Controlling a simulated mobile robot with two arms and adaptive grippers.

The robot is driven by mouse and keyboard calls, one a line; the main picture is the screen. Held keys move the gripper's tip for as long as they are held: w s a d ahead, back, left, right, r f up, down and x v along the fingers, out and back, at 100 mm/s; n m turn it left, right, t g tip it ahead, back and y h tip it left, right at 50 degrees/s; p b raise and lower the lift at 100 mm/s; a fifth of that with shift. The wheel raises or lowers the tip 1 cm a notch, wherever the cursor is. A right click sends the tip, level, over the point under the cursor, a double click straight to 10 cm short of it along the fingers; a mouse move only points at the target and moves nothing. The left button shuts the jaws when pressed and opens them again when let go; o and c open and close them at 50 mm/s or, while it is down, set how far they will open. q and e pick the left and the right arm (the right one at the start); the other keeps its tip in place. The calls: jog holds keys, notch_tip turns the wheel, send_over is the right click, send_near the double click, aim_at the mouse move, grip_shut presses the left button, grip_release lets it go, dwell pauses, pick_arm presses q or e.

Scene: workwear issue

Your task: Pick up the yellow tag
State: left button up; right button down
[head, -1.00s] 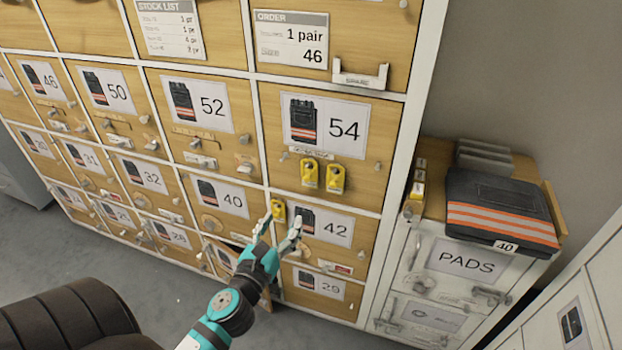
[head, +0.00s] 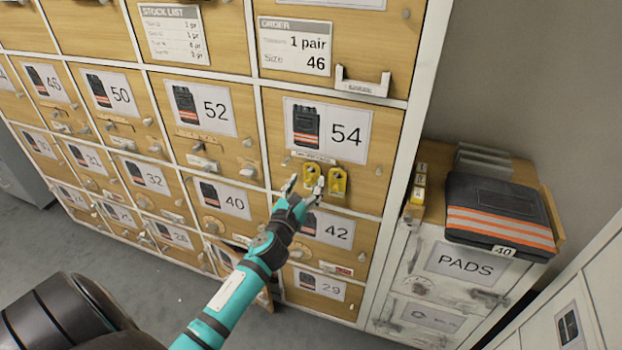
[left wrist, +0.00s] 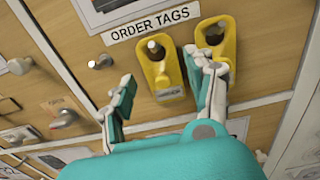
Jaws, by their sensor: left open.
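Two yellow tags hang side by side on pegs under the "ORDER TAGS" label on the drawer marked 54: the left tag (head: 311,171) and the right tag (head: 338,180). My left gripper (head: 304,186) is open and empty, just below and in front of them. In the left wrist view, the left yellow tag (left wrist: 161,66) lies between the lines of the two spread fingers. One finger is to its left, and the other overlaps the left edge of the right yellow tag (left wrist: 222,42). I cannot tell whether that finger touches it. My right gripper is out of view.
An order card (head: 295,46) reads 1 pair, size 46. Small knobs stick out from neighbouring drawers. At right, a PADS cabinet (head: 467,262) carries folded dark workwear (head: 500,208) with orange stripes, and small yellow items (head: 419,187).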

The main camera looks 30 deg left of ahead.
aim_at(311, 176)
pick_arm(q)
jog(key=shift+x, duration=1.6)
jog(key=shift+c, duration=0.4)
jog(key=shift+d, duration=0.1)
jog(key=c, duration=0.5)
jog(key=shift+c, duration=0.2)
